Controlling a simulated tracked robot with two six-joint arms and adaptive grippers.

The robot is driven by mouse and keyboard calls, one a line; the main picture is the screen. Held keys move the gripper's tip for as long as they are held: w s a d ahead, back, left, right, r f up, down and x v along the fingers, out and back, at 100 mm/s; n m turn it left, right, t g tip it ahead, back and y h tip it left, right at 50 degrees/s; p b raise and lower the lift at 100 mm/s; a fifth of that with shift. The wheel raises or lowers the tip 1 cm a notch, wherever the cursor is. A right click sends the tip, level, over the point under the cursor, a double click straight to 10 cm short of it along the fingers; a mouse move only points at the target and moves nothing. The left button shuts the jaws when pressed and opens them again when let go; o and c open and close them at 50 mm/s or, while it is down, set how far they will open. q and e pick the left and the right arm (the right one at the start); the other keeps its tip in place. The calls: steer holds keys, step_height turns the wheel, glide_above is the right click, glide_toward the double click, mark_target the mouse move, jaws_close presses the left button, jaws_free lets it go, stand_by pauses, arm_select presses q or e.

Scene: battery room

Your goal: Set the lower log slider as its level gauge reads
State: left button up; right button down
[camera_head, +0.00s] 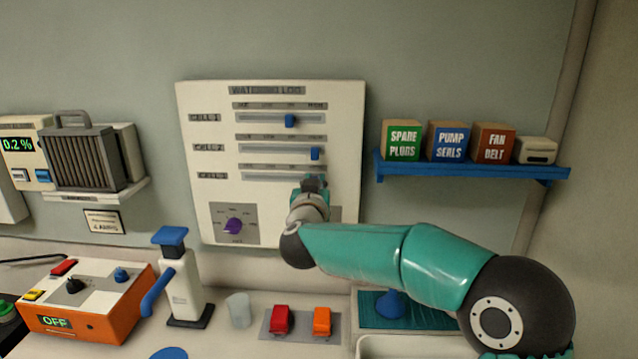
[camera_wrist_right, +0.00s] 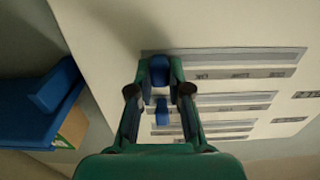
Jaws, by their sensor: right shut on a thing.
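The white watering log board (camera_head: 210,100) hangs on the wall, with three horizontal slider tracks. The upper slider's blue knob (camera_head: 290,121) stands right of its track's middle. The middle slider's blue knob (camera_head: 315,153) is near the right end. My right gripper (camera_head: 314,184) is at the lower track (camera_head: 265,179) and hides its knob in the head view. In the right wrist view, the right gripper (camera_wrist_right: 160,73) is shut on the lower slider's blue knob (camera_wrist_right: 159,70). Another blue knob (camera_wrist_right: 162,110) shows beyond it. I cannot make out a level gauge. My left gripper is out of view.
A purple rotary knob (camera_head: 233,226) sits at the board's lower left. A blue shelf (camera_head: 470,170) with boxes is at the right. An orange box (camera_head: 80,305), a white pump-like device (camera_head: 185,290) and a clear cup (camera_head: 239,310) stand below.

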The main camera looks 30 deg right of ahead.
steer(key=shift+f, duration=0.35)
steer(key=c, duration=1.5)
jaws_free()
steer(key=o, duration=0.4)
steer(key=shift+s+r, duration=0.3)
steer(key=shift+s, duration=0.05)
steer(key=v, duration=1.1)
steer(key=shift+s+a+f, duration=0.1)
steer(key=shift+s+a, duration=0.15)
